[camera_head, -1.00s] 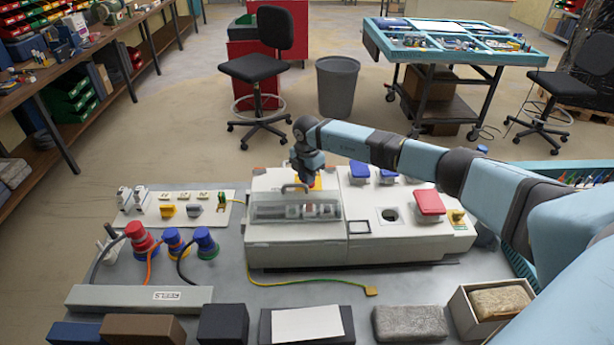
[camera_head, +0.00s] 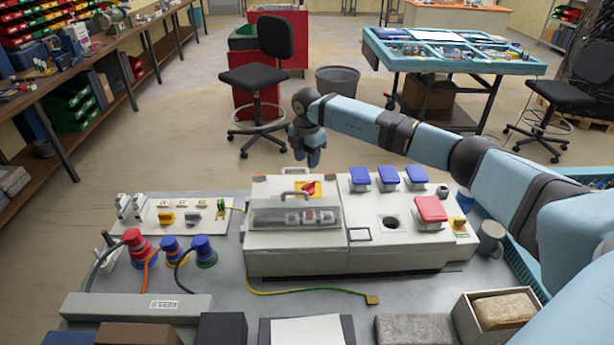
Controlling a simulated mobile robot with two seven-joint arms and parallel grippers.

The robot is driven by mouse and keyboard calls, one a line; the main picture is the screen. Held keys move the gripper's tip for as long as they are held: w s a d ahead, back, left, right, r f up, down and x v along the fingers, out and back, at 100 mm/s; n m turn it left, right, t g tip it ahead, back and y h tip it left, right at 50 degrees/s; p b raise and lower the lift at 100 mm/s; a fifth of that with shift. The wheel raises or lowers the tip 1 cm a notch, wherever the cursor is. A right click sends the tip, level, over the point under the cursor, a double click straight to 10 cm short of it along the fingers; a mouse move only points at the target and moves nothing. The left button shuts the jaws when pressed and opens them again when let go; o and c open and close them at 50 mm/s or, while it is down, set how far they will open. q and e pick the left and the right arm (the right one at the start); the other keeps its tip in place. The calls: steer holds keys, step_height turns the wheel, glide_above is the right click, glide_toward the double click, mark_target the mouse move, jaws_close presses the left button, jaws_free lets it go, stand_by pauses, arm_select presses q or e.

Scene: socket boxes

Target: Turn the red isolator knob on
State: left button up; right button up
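The red isolator knob (camera_head: 309,188) sits on a yellow plate (camera_head: 298,190) on top of the left part of the pale socket box (camera_head: 300,254). Its red handle looks slanted across the plate. My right gripper (camera_head: 307,160) points down, above and behind the knob in the picture, apart from it. Nothing shows in its fingers, but I cannot tell how wide they are. My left gripper is not in view.
A clear cover (camera_head: 292,217) with a handle is in front of the knob. Blue socket lids (camera_head: 388,176) and a red lid (camera_head: 430,208) are to the right. Red and blue plugs (camera_head: 137,240) stand at left. A mug (camera_head: 490,238) is beside the box.

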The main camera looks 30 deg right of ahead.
steer(key=shift+r, duration=2.2)
steer(key=shift+f, duration=0.1)
